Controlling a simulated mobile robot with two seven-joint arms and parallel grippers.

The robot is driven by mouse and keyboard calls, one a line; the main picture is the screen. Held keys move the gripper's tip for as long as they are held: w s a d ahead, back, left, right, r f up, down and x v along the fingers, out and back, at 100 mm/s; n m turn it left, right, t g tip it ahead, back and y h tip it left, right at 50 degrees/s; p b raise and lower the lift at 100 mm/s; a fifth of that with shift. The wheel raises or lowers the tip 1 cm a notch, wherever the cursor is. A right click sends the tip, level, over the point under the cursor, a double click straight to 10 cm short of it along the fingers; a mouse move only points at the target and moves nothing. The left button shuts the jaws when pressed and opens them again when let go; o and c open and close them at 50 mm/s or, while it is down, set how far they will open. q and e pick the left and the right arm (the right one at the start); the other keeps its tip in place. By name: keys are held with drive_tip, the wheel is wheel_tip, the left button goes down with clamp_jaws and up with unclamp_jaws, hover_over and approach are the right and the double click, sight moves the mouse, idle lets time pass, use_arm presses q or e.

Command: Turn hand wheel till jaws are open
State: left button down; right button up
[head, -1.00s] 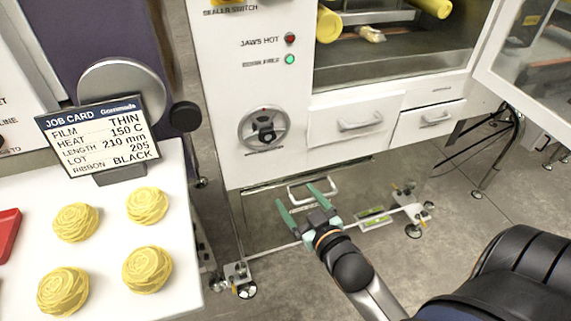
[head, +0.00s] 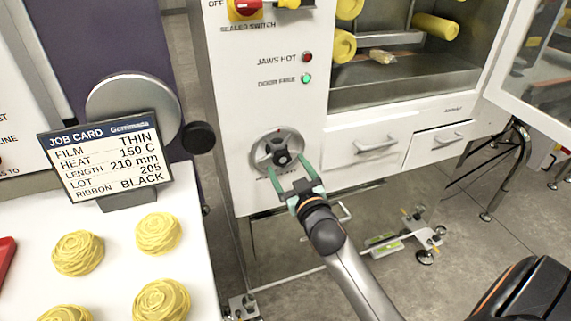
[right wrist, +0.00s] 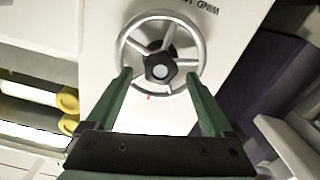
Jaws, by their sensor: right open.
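The hand wheel (head: 280,155) is a grey spoked ring with a black lobed hub, on the white front panel of the machine. It also shows in the right wrist view (right wrist: 161,70), ahead of the fingers, with a small red mark on the panel by its rim. My right gripper (head: 288,172) is open, its green fingers pointing at the wheel. In the right wrist view its fingertips (right wrist: 159,76) appear on either side of the hub. I cannot tell whether they touch the wheel. The machine's jaws cannot be made out. My left gripper is not in view.
Above the wheel are a green lamp (head: 306,79), a red lamp (head: 307,57) and a sealer switch (head: 262,7). Drawers (head: 368,146) are to the right. A job card (head: 105,160) and yellow rosette-shaped pieces (head: 158,233) stand on a white surface at left.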

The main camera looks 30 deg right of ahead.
drive_tip(key=shift+x, duration=1)
drive_tip(key=shift+a, duration=0.1)
clamp_jaws()
